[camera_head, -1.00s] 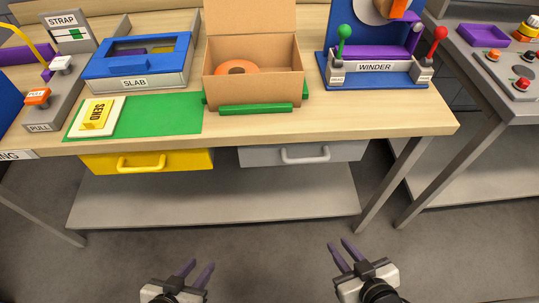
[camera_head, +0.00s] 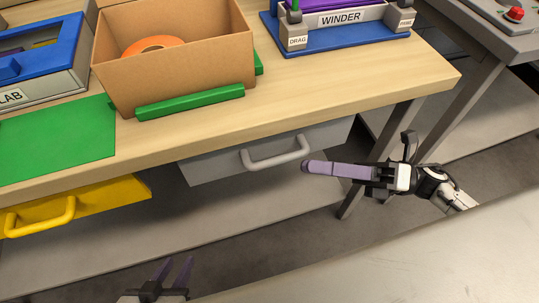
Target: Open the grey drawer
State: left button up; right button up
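The grey drawer (camera_head: 218,165) hangs under the wooden bench top and appears shut. Its pale bar handle (camera_head: 276,153) is on the front. My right gripper (camera_head: 304,167) is level, its purple fingers pointing left. The fingertips are just right of the handle in the picture; I cannot tell whether they touch it. The fingers overlap in this view, so any gap between them is hidden. My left gripper (camera_head: 176,268) is low at the bottom edge, fingers spread and empty, well away from the drawer.
The yellow drawer (camera_head: 105,200) is at the left under the bench top (camera_head: 330,98). A lower shelf (camera_head: 200,222) runs beneath both drawers. A bench leg (camera_head: 395,125) stands behind my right gripper. A cardboard box (camera_head: 180,70) sits on the bench above.

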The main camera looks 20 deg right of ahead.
aim_at(272, 159)
jog(key=p+x, duration=0.1)
jog(key=x, duration=0.8)
jog(key=shift+a+r, duration=0.1)
jog(key=shift+a, duration=0.1)
grip_shut()
